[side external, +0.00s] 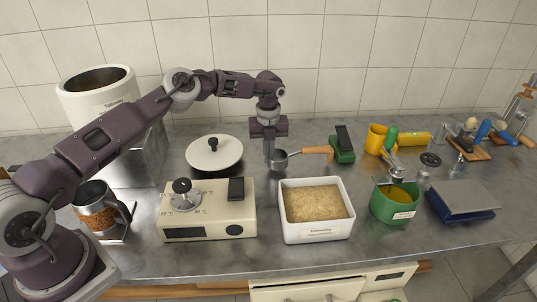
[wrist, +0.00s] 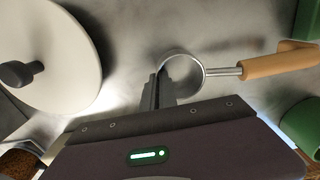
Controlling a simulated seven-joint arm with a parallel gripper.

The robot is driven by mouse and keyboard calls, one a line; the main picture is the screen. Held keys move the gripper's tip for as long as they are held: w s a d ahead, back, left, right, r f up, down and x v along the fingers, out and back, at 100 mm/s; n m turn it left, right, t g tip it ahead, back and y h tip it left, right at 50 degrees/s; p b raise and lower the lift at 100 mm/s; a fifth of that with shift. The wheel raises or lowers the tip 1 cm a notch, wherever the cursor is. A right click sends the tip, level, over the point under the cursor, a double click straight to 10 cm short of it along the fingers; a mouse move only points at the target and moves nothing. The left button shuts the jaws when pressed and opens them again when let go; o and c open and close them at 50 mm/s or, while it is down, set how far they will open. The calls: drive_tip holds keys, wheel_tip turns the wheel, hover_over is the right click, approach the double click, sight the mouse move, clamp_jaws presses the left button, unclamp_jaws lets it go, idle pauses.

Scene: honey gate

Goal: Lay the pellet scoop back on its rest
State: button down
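The pellet scoop has a small round metal cup (side external: 281,159) and a wooden handle (side external: 316,150) pointing right. It lies about level in the middle of the counter, and also shows in the wrist view (wrist: 203,70). My gripper (side external: 270,160) points down at the cup's left side. In the wrist view its narrow fingers (wrist: 157,88) are close together at the cup's left rim and look shut on it. I cannot tell whether the scoop touches the counter. I cannot make out a rest for certain; the handle end is close to a green block (side external: 343,155).
A white tub of pellets (side external: 317,235) stands in front of the scoop. A beige scale-like device (side external: 207,222) is front left, a white lid (side external: 214,153) behind it. A green pot (side external: 393,212) and a blue-based device (side external: 462,202) are to the right.

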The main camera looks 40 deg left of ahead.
drive_tip(key=shift+f, duration=1)
drive_tip(key=c, duration=1.6)
unclamp_jaws()
drive_tip(key=shift+r, duration=4)
